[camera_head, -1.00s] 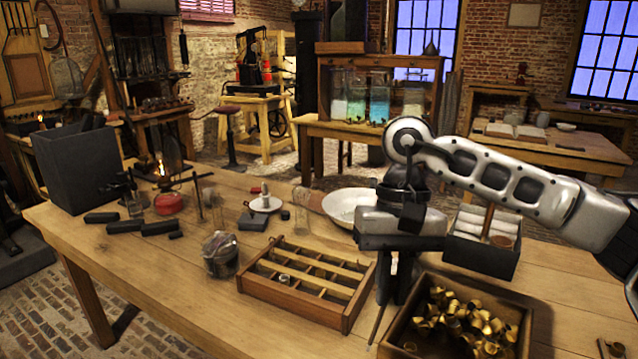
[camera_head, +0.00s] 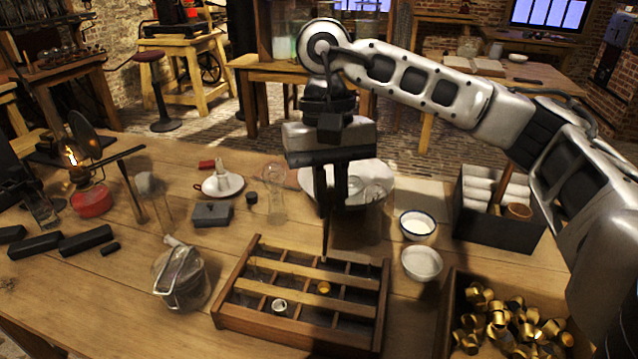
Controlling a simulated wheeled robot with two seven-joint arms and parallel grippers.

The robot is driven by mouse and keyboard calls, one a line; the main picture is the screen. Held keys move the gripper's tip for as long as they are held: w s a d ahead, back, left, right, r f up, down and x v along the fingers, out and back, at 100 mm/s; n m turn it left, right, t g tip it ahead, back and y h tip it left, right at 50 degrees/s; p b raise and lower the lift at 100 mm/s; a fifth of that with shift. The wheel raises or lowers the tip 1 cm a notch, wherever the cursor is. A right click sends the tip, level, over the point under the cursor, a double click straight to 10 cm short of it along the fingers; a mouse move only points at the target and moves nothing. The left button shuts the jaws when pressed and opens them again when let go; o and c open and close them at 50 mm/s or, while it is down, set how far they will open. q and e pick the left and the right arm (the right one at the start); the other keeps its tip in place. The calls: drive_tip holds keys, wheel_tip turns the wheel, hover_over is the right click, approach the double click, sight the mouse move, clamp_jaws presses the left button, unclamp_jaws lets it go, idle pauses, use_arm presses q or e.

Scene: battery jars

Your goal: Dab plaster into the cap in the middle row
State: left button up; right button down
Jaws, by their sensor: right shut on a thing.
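The wooden divided tray (camera_head: 228,318) lies on the table with two pale slats across it. A gold cap (camera_head: 323,288) sits in its middle row, between the slats. A second, pale-filled cap (camera_head: 280,306) sits in the front row. My right gripper (camera_head: 325,208) points down behind and above the tray, shut on a thin dark stick (camera_head: 325,240). The stick's lower tip is over the back of the tray, behind the gold cap; I cannot tell its height or whether it bears plaster. A blue-rimmed bowl (camera_head: 418,224) holds white stuff. My left gripper is not in view.
A second white bowl (camera_head: 421,264) stands right of the tray. A crate (camera_head: 444,318) of loose gold caps is at the front right. A glass jar (camera_head: 181,278) stands close to the tray's left side. A lit burner (camera_head: 91,198) is at the far left.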

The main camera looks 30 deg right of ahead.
sight(330, 214)
drive_tip(key=shift+b+x, duration=0.5)
drive_tip(key=shift+x, duration=0.3)
drive_tip(key=shift+w+d+b+x, duration=0.15)
drive_tip(key=shift+b+x, duration=0.3)
drive_tip(key=shift+x, duration=0.25)
drive_tip(key=shift+w+d+b+x, duration=0.1)
drive_tip(key=shift+b+x, duration=0.3)
drive_tip(key=shift+x, duration=0.3)
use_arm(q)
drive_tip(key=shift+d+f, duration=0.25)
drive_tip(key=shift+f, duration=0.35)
use_arm(e)
drive_tip(key=shift+f, duration=0.4)
use_arm(q)
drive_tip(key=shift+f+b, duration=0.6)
drive_tip(key=shift+b, duration=0.1)
use_arm(e)
drive_tip(key=shift+a+f, duration=0.1)
drive_tip(key=shift+f, duration=0.05)
use_arm(q)
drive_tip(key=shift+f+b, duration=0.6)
drive_tip(key=shift+b, duration=0.65)
use_arm(e)
drive_tip(key=shift+w+x, duration=0.1)
drive_tip(key=shift+x, duration=0.55)
drive_tip(key=shift+w+x, duration=0.15)
drive_tip(key=shift+x, duration=0.45)
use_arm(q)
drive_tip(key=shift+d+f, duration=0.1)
